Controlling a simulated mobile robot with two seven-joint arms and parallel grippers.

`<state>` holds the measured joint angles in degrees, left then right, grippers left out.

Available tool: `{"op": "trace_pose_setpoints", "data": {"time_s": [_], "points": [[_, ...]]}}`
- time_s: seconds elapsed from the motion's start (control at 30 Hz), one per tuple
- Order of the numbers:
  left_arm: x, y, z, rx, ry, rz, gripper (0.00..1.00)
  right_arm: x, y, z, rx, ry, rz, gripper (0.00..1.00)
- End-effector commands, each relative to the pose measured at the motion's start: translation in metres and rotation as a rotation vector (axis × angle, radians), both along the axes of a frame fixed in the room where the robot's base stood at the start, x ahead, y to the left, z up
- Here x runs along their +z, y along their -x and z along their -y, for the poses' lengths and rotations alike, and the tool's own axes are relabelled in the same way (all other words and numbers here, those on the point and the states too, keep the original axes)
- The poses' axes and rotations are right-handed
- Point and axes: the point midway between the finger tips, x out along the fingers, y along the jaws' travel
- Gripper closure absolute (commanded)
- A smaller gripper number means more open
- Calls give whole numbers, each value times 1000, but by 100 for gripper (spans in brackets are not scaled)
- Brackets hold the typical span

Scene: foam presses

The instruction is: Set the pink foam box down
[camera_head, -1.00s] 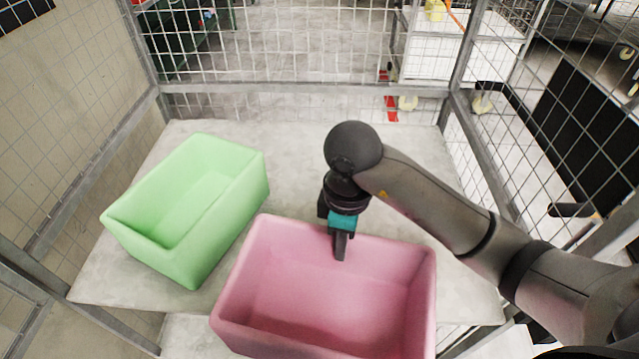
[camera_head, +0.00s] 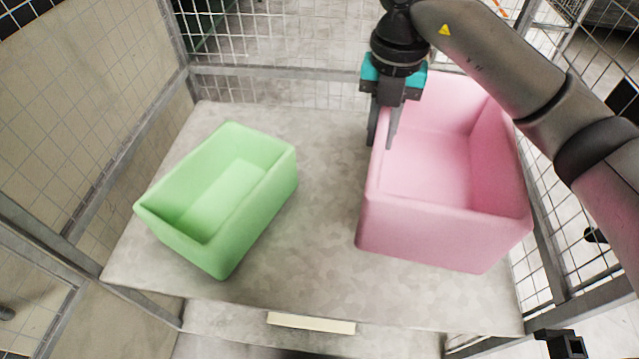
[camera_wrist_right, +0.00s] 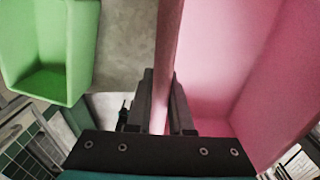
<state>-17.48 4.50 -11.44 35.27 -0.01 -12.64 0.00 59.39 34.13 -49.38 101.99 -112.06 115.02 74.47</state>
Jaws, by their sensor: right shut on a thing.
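The pink foam box (camera_head: 445,235) is an open-topped box at the right of the grey table (camera_head: 320,200). Its open side faces up. My right gripper (camera_head: 382,135) points down at its left wall, with one finger on each side of that wall. In the right wrist view the pink wall (camera_wrist_right: 168,55) runs between the two fingers of the right gripper (camera_wrist_right: 165,105), which are shut on it. I cannot tell whether the box's underside touches the table. My left gripper is not in view.
A green foam box (camera_head: 215,245) stands on the left of the table, also in the right wrist view (camera_wrist_right: 85,45). Bare table lies between the two boxes. Wire mesh panels (camera_head: 100,90) enclose the back and sides. A pale strip (camera_head: 311,323) is at the front edge.

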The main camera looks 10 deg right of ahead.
Motion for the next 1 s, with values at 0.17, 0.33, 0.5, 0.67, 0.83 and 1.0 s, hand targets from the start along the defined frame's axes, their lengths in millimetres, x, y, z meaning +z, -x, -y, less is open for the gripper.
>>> {"op": "trace_pose_setpoints", "data": {"time_s": [0.17, 0.33, 0.5, 0.67, 0.83, 1.0], "points": [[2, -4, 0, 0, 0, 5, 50, 10, -4, 1, 110, 2, -1, 100], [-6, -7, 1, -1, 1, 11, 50, -16, -3, 0, 129, -1, -6, 100], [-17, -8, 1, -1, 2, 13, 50, -59, -2, 0, 126, 0, -7, 100], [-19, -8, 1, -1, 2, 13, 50, -101, -2, 1, 125, 2, -6, 100], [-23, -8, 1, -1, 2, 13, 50, -134, -3, 1, 124, 2, -3, 100], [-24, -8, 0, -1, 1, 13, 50, -146, -4, 0, 125, 1, 1, 100]]}}
